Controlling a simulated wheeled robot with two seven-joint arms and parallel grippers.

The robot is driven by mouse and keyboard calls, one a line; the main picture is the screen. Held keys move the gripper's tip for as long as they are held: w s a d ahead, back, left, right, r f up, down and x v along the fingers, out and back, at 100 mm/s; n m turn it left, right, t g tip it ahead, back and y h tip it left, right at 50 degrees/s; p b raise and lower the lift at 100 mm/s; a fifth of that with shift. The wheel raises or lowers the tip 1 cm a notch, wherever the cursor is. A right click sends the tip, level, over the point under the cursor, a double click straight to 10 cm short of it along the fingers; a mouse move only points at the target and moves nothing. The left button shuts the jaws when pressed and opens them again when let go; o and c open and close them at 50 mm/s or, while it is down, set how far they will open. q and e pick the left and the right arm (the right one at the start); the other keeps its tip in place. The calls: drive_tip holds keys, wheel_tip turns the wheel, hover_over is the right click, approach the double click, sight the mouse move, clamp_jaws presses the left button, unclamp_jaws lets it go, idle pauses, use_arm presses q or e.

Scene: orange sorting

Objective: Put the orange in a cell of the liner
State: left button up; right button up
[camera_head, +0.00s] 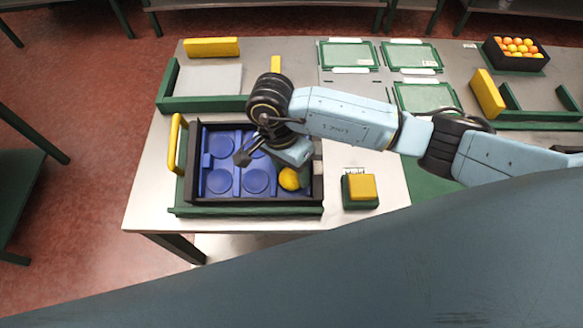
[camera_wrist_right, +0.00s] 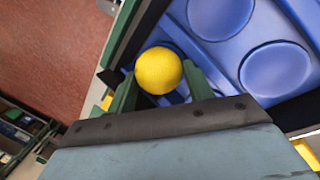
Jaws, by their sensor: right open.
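The orange (camera_head: 289,179) is a yellow-orange ball at the near right part of the blue liner (camera_head: 239,182), which has round cells. In the right wrist view the orange (camera_wrist_right: 158,69) lies between the two green fingers of my right gripper (camera_wrist_right: 161,84), with part of a cell's edge showing around it. The fingers are open on either side of it. I cannot tell whether it rests fully down in the cell. In the head view my right gripper (camera_head: 292,155) is above and behind the orange, its fingertips hidden. My left gripper is not in view.
The liner sits in a dark crate (camera_head: 192,165) with a yellow handle (camera_head: 175,143) at left. A yellow block on a green base (camera_head: 361,190) stands right of it. A crate of oranges (camera_head: 515,57) is at the back right. Green-framed panels (camera_head: 347,56) lie behind.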

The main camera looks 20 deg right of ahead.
drive_tip(key=v, duration=1.2)
